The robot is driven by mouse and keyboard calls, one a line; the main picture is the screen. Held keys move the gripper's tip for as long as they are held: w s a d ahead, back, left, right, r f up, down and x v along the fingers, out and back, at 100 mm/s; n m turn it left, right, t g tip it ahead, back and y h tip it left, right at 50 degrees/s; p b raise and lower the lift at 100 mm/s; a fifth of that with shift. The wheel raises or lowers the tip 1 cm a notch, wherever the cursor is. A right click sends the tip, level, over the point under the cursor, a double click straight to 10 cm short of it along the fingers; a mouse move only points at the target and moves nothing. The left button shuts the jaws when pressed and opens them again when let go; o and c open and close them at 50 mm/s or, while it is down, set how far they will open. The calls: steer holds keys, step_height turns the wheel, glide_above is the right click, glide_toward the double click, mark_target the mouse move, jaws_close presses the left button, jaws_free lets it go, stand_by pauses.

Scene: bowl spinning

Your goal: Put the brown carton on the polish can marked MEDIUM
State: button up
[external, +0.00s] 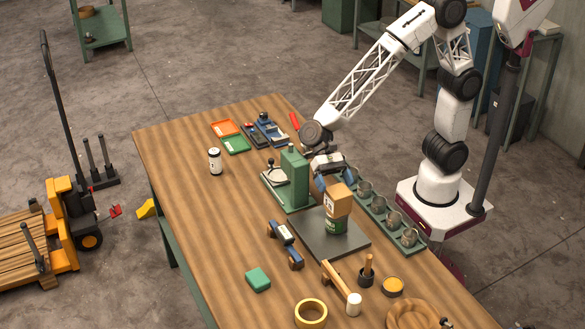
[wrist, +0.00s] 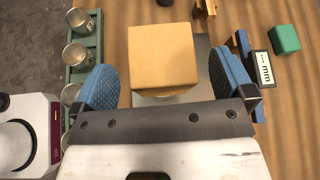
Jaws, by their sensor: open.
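My gripper (external: 335,180) is open just above and behind the carton, with blue fingertips. In the wrist view the carton (wrist: 163,55) lies between the two blue finger pads, with a visible gap on each side.
A green press-like stand (external: 294,178) is left of the plate. A rack of metal cups (external: 380,212) runs along its right. A mallet (external: 342,287), dark pot (external: 367,276) and yellow-topped tin (external: 392,286) are in front. A white can (external: 215,161) stands at left amid bare table.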

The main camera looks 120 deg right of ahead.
steer(key=v, duration=1)
steer(key=shift+d, duration=0.3)
steer(key=shift+s+r, duration=0.1)
steer(key=shift+s, duration=0.05)
steer(key=s+d+n+h, duration=0.1)
steer(key=s+n+h, duration=0.5)
steer(key=s, duration=0.9)
steer(key=s+d+r+n+t+h, duration=0.1)
steer(key=s+d+n+h, duration=0.1)
steer(key=s+n+h, duration=0.4)
steer(key=s+n, duration=0.4)
steer(key=s, duration=0.6)
steer(key=shift+r+n+t+h, duration=0.2)
steer(key=shift+n+t+h, duration=0.1)
steer(key=shift+n, duration=0.1)
